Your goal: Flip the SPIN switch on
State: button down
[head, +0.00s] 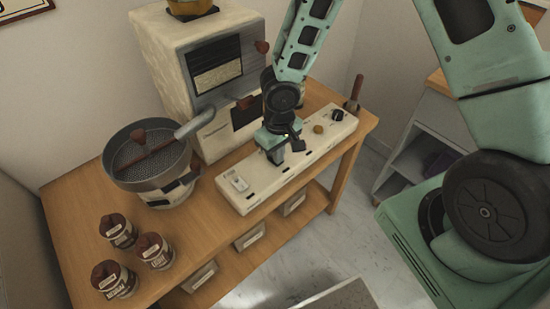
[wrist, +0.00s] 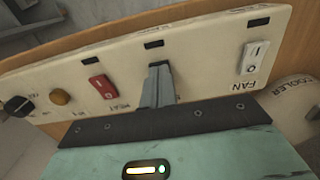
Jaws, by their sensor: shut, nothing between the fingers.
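The long cream control panel (head: 262,181) lies along the front of the wooden cart; it also fills the top of the wrist view (wrist: 205,55). No SPIN label or SPIN switch shows in either view. My gripper (head: 285,152) is shut and empty over the panel's middle. In the wrist view my gripper (wrist: 158,80) stands between the red HEAT switch (wrist: 101,86) and the white FAN switch (wrist: 255,57), hiding that part of the panel. I cannot tell whether the fingertips touch anything.
An amber button (wrist: 60,97) and a black knob (wrist: 18,105) sit beyond HEAT. A large round metal pan (head: 148,180) stands left of the panel, with a cream machine (head: 170,60) behind. Several jars (head: 117,231) stand at the cart's left front.

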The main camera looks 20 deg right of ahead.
jog(key=shift+r+p, duration=2.8)
jog(key=shift+r, duration=0.65)
